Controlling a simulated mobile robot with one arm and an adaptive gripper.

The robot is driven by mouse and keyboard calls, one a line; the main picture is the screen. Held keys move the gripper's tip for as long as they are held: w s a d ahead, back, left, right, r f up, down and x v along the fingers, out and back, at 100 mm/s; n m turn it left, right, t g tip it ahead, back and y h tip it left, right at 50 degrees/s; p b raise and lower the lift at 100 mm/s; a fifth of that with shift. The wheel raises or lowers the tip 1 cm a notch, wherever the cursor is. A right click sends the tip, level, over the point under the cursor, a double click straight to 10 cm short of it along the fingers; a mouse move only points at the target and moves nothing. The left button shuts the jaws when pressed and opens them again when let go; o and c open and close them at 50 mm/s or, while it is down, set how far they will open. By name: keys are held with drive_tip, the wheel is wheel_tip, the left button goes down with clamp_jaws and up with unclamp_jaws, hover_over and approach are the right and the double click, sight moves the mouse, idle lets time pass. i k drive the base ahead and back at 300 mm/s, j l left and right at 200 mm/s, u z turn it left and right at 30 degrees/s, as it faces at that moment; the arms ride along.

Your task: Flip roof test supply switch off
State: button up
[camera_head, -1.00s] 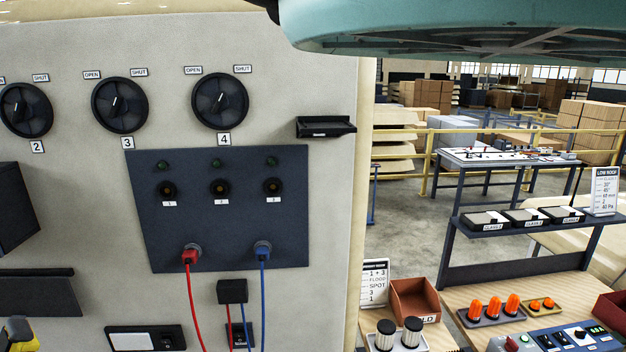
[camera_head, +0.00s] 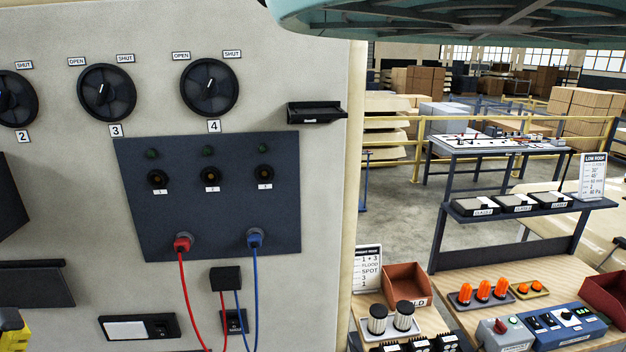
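The control panel wall fills the left half. I cannot tell which of these is the roof test supply switch. My gripper is not in view.
A dark socket panel (camera_head: 131,225) has a red plug (camera_head: 182,243) and a blue plug (camera_head: 254,239) in it. Round knobs line the wall above. A black ledge (camera_head: 316,113) juts out at the right. A bench with a red-brown bin (camera_head: 406,286) stands at lower right.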

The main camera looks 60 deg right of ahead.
sight(499, 327)
drive_tip(key=k+l+z, duration=0.1)
drive_tip(key=l+z, duration=0.25)
drive_tip(key=l, duration=0.25)
drive_tip(key=l+z, duration=0.35)
drive_tip(key=l, duration=0.25)
drive_tip(key=l+z, duration=0.35)
drive_tip(key=l, duration=0.25)
drive_tip(key=i+l+z, duration=0.1)
drive_tip(key=l+z, duration=0.2)
drive_tip(key=l, duration=0.3)
drive_tip(key=i+l+z, duration=0.2)
drive_tip(key=l+z, duration=0.15)
drive_tip(key=l, duration=0.2)
